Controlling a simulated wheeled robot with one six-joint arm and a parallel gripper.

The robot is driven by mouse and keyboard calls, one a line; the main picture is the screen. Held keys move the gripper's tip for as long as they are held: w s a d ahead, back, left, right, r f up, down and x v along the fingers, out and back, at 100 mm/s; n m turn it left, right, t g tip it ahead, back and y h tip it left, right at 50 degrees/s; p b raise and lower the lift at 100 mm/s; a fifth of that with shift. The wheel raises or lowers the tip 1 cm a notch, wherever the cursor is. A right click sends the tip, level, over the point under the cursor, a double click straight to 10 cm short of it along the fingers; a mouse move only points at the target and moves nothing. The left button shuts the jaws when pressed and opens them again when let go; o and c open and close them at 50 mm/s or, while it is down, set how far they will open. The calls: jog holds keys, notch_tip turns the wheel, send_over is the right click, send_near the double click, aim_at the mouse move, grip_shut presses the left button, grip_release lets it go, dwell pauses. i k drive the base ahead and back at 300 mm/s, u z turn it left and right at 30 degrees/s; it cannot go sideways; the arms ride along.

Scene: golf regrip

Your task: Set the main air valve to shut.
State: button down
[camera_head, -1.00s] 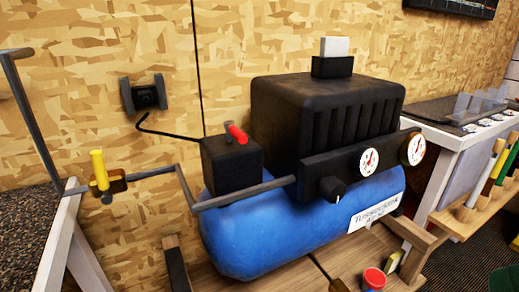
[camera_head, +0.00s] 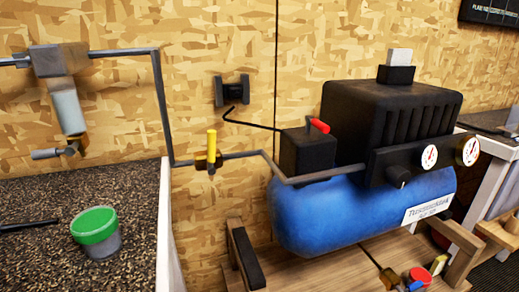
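The valve (camera_head: 209,162) has a brass body on the grey air pipe (camera_head: 240,155), left of the blue compressor tank (camera_head: 320,215). Its yellow handle (camera_head: 212,143) stands upright, across the nearly level pipe run. A small stub hangs below the body. No label on the valve is readable. A second lever, red (camera_head: 319,125), sits on the black box (camera_head: 308,151) on top of the tank. My gripper is not in view.
A filter unit (camera_head: 68,108) hangs on the pipe at the left, above a speckled bench (camera_head: 40,262) holding a green-lidded pot (camera_head: 97,229). A wall socket (camera_head: 231,91) is above the valve. The space around the valve looks clear.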

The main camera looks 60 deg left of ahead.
aim_at(212, 134)
jog(key=z, duration=0.2)
jog(key=i, duration=0.75)
jog(key=u, duration=1.85)
